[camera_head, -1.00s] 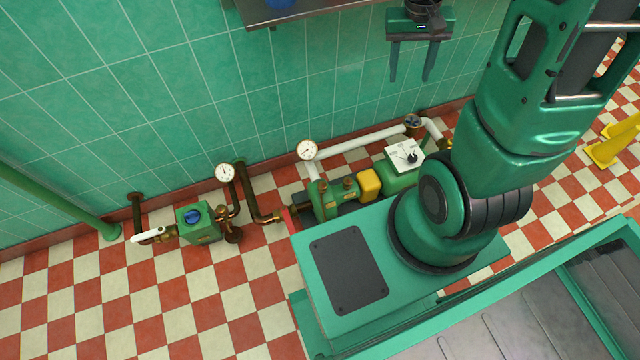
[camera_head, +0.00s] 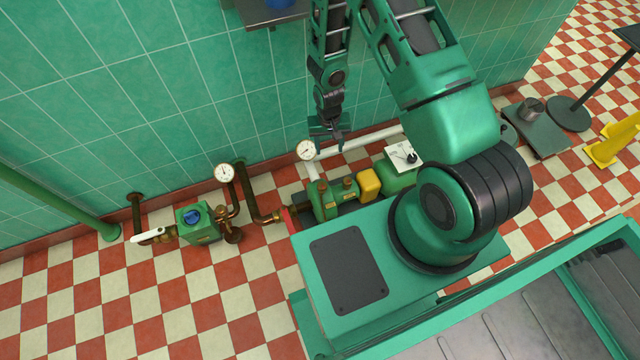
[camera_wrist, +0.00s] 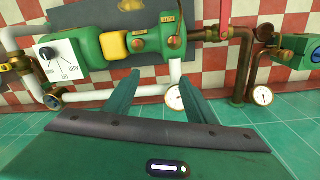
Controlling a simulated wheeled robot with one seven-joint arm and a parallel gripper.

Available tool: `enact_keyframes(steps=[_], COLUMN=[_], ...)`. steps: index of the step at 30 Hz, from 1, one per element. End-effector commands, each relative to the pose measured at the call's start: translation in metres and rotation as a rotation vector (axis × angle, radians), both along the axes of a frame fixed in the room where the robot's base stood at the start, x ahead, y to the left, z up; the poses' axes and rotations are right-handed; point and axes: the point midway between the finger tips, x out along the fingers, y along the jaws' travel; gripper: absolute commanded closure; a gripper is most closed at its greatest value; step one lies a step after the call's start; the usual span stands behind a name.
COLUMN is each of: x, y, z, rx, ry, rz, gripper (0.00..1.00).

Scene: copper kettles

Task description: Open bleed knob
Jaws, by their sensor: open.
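The green pump body (camera_head: 325,203) lies low along the wall and carries small brass knobs. One brass knob (camera_head: 349,183) shows in the head view; brass fittings (camera_wrist: 138,44) also show on the pump in the wrist view. I cannot tell which one is the bleed knob, as the small labels are unreadable. My gripper (camera_head: 328,142) is open and empty, above and behind the pump near the wall. In the wrist view its spread fingers (camera_wrist: 161,76) point toward the pump, apart from it, with a white pipe beyond them.
A yellow coupling (camera_head: 369,183) and a white dial panel (camera_head: 404,155) stand right of the pump. A round gauge (camera_head: 306,149) stands close to my gripper. At left are a green box with a blue knob (camera_head: 192,215), another gauge (camera_head: 224,173) and a white-handled valve (camera_head: 147,236).

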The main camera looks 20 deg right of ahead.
Motion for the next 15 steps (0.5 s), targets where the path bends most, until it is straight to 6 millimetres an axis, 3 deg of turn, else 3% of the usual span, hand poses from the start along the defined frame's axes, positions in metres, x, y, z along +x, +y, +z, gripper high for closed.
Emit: enact_keyframes(steps=[1, 6, 15], x=[-0.008, -0.023, -0.031], y=[0.008, 0.028, 0.037], z=[-0.02, -0.063, -0.09], rx=[0.007, 0.032, 0.043], ry=[0.009, 0.008, 0.006], rz=[0.005, 0.006, 0.005], gripper=[0.5, 0.5, 0.5])
